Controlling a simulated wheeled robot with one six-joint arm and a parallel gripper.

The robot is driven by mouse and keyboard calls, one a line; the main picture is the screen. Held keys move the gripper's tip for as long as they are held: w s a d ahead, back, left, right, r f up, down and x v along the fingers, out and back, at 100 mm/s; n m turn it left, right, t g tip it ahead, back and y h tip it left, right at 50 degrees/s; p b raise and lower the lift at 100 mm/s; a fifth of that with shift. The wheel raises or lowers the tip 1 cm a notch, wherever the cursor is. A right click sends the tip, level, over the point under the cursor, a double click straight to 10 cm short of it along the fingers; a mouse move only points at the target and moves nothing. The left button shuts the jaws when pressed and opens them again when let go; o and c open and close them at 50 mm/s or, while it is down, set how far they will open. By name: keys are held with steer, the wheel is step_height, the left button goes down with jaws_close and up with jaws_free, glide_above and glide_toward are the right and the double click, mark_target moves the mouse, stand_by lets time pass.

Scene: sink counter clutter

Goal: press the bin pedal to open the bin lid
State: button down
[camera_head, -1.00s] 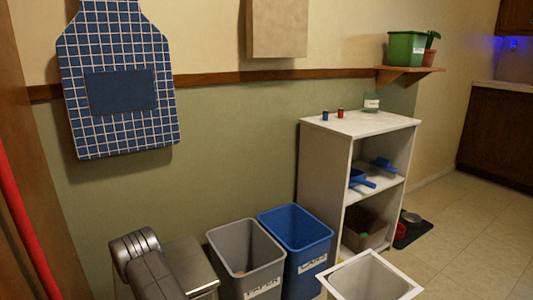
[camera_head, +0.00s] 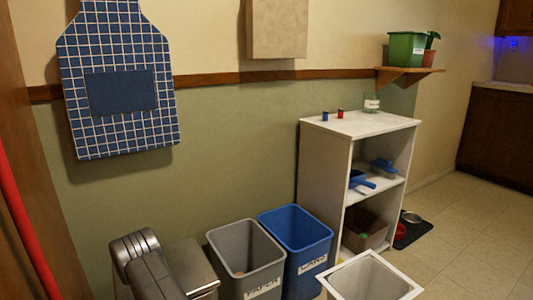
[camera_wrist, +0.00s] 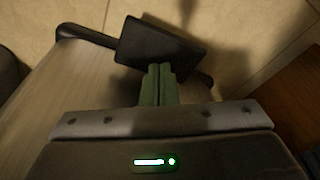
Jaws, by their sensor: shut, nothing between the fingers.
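The black bin pedal (camera_wrist: 165,45) is a flat dark plate in the upper middle of the wrist view. A dark bar runs from its left side. My gripper (camera_wrist: 160,70) is shut and empty, its green fingertips overlapping the pedal's near edge in the picture. I cannot tell whether they touch it. A brushed-metal surface (camera_wrist: 65,90), seemingly the bin's body, fills the left of that view. In the head view a steel bin (camera_head: 198,268) stands beside my arm, its flat top looking shut and partly hidden. The pedal and gripper are out of sight there.
A grey bin (camera_head: 246,262) and a blue bin (camera_head: 297,248) stand close right of the steel bin. A white open bin (camera_head: 370,278) is in front of a white shelf unit (camera_head: 325,180). Tiled floor is clear at the right.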

steer(key=shift+f, duration=0.1)
steer(key=shift+f, duration=2.4)
steer(key=shift+d+f+b, duration=0.15)
steer(key=shift+f+b, duration=0.15)
steer(key=shift+f, duration=0.45)
steer(key=shift+w+a+r, duration=0.1)
steer(key=shift+a, duration=0.1)
steer(key=shift+r, duration=0.15)
steer(key=shift+r+p, duration=3.1)
steer(key=shift+r, duration=2)
